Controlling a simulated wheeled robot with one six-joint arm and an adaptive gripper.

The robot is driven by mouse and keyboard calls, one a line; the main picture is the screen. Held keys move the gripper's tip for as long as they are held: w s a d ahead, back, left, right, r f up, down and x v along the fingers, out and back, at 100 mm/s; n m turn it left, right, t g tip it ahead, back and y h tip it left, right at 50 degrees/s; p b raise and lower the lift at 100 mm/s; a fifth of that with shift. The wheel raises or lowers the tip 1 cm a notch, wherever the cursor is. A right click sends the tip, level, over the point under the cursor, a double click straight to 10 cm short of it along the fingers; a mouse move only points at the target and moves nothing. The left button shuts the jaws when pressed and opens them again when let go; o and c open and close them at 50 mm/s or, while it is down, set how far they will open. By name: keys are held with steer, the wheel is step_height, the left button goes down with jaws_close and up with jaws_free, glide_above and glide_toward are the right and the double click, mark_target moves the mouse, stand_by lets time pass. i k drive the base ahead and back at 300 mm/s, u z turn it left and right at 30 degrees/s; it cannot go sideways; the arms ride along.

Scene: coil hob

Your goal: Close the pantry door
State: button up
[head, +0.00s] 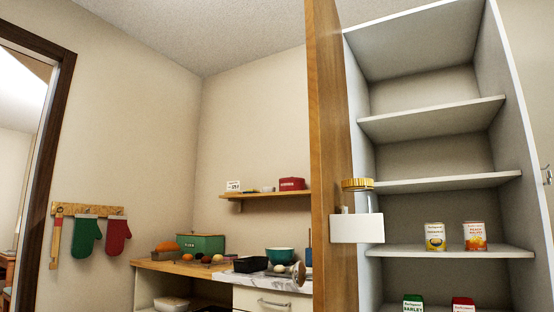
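The pantry door (327,150) is a wooden door standing wide open, seen nearly edge-on at the left side of the white pantry cabinet (518,120). A round metal knob (297,271) shows at the door's left, low in the view. A white door rack (357,228) on the inner side holds a jar with a gold lid (357,184). Inside the pantry, a yellow-labelled can (435,237) and an orange-labelled can (475,236) stand on a shelf. A green package (413,303) and a red package (463,304) are below, cut off by the frame. My gripper is not in view.
Left of the door is a counter (172,266) with a green bread box (201,244), a black pan (250,265) and a teal bowl (280,255). A wall shelf (265,195) hangs above. Oven mitts (86,236) hang at left near a dark doorway frame (50,140). The floor is out of view.

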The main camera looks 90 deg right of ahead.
mark_target(334, 272)
steer(key=i, duration=0.55)
steer(key=z, duration=5)
steer(key=k, duration=1)
steer(key=u, duration=1.05)
steer(key=i, duration=0.5)
steer(key=u, duration=0.05)
